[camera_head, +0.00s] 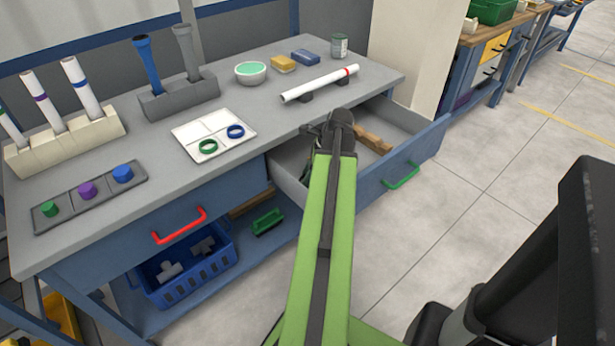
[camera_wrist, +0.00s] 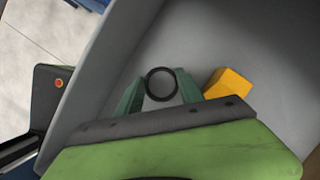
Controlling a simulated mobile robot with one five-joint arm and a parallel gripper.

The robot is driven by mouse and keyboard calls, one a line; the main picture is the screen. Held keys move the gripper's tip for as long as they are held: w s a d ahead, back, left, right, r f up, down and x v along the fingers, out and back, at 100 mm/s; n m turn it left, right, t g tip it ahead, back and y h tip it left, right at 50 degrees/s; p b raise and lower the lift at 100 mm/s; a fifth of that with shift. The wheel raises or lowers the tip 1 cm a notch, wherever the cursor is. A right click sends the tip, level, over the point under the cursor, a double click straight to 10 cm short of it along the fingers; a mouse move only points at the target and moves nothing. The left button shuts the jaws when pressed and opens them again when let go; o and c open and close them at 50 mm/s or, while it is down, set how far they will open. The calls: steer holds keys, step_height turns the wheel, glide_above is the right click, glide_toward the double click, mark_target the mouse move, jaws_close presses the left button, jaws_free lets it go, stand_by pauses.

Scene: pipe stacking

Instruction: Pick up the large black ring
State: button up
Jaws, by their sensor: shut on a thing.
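The large black ring (camera_wrist: 161,69) shows in the wrist view between the two green fingers of my gripper (camera_wrist: 161,90). The fingers touch or nearly touch its two sides, and the gripper is shut on it. Behind the ring is the grey inside of the open drawer (camera_wrist: 220,45). I cannot tell whether the ring rests on the drawer floor or is lifted off it. In the head view my green arm reaches into the open drawer (camera_head: 409,121), and the arm hides the ring.
A yellow block (camera_wrist: 229,85) lies close to the right finger. A wooden piece (camera_head: 372,138) is in the drawer. The drawer walls stand close around the gripper. On the bench are a white tray (camera_head: 214,135) with green and blue rings and a white pipe (camera_head: 318,84) on supports.

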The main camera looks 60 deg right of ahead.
mark_target(301, 179)
step_height(301, 179, up, 4)
steer(key=p, duration=0.2)
steer(key=shift+f+p, duration=0.2)
steer(key=shift+p, duration=0.15)
steer(key=s+d+r+p, duration=0.3)
steer(key=s+r+p, duration=0.3)
steer(key=s, duration=0.5)
step_height(301, 179, up, 9)
steer(key=p, duration=0.9)
steer(key=shift+r, duration=0.2)
